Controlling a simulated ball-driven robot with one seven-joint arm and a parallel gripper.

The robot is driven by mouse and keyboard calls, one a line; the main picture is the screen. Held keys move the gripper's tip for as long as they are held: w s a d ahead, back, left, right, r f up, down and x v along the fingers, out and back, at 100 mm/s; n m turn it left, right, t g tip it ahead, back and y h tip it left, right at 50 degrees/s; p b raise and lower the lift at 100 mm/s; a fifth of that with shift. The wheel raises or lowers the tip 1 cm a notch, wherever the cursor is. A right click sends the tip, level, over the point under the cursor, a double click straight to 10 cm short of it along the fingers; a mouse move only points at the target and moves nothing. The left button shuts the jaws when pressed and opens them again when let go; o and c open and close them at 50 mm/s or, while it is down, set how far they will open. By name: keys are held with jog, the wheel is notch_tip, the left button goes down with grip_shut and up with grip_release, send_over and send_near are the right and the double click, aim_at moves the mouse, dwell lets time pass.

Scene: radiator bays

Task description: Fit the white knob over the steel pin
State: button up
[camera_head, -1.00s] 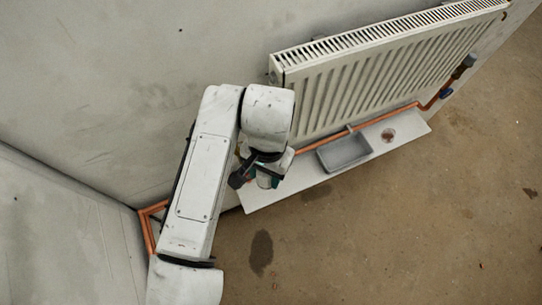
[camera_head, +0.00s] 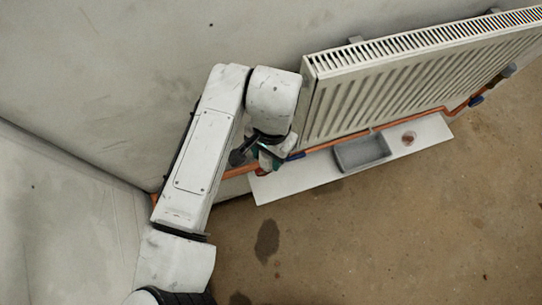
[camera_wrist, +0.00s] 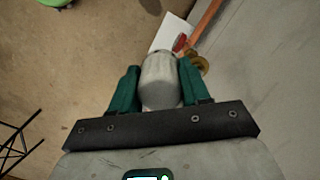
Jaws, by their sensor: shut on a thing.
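My gripper (camera_wrist: 158,76) is shut on the white knob (camera_wrist: 160,84), a pale rounded cylinder between the two green fingers in the wrist view. In the head view my gripper (camera_head: 266,158) is by the left end of the white board, near the copper pipe, and my arm hides most of it. A brass fitting (camera_wrist: 201,64) shows just right of the knob in the wrist view, with a small red part (camera_wrist: 180,42) beyond it. I cannot make out the steel pin; I cannot tell whether the knob touches anything.
The white radiator (camera_head: 420,75) stands along the wall at the right. Below it run a copper pipe (camera_head: 415,115) and a white board (camera_head: 300,180) bearing a grey tray (camera_head: 362,153) and a small copper-coloured round thing (camera_head: 408,138). The brown floor in front is mostly clear.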

jog(key=w+a, duration=0.1)
jog(key=w, duration=0.1)
jog(key=w+a+f, duration=0.1)
jog(key=w, duration=0.2)
jog(key=w+f, duration=0.1)
jog(key=w, duration=0.1)
jog(key=shift+w+a+f, duration=0.15)
jog(key=shift+a+f, duration=0.1)
jog(key=shift+a, duration=0.15)
jog(key=shift+f, duration=0.6)
jog(key=shift+f+b, duration=0.3)
jog(key=shift+f, duration=1.2)
dwell(1.3)
jog(key=o, duration=1.7)
jog(key=shift+o, duration=0.2)
notch_tip(320, 180, up, 9)
jog(key=shift+f+p, duration=0.15)
jog(key=shift+p, duration=0.15)
dwell(0.4)
